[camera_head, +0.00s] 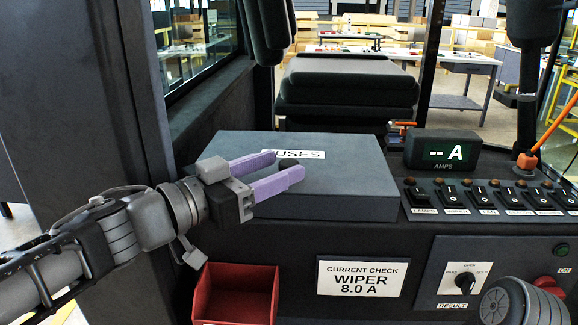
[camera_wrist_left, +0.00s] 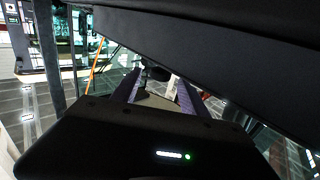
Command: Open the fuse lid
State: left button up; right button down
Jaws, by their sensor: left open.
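The fuse lid (camera_head: 345,190) is a wide dark grey cover with a white FUSES label (camera_head: 312,155) on top, and it lies flat and closed on the console. My left gripper (camera_head: 289,163) reaches in from the left over the lid's top, its two purple fingers apart. A small dark knob (camera_head: 289,163) shows between the fingertips; I cannot tell whether they touch it. The fingers partly cover the label. In the left wrist view the two fingers (camera_wrist_left: 157,88) stand apart with a dark shape between them. My right gripper is not in view.
A red open bin (camera_head: 236,290) sits below the lid's left front. To the right are an AMPS display (camera_head: 442,153), a row of switches (camera_head: 490,197) and a result knob (camera_head: 463,281). A card (camera_head: 361,277) reads WIPER 8.0 A. A dark pillar stands left.

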aim_at(292, 161)
pick_arm(q)
jog(key=shift+x, duration=1.6)
jog(key=shift+c, duration=0.3)
grip_shut()
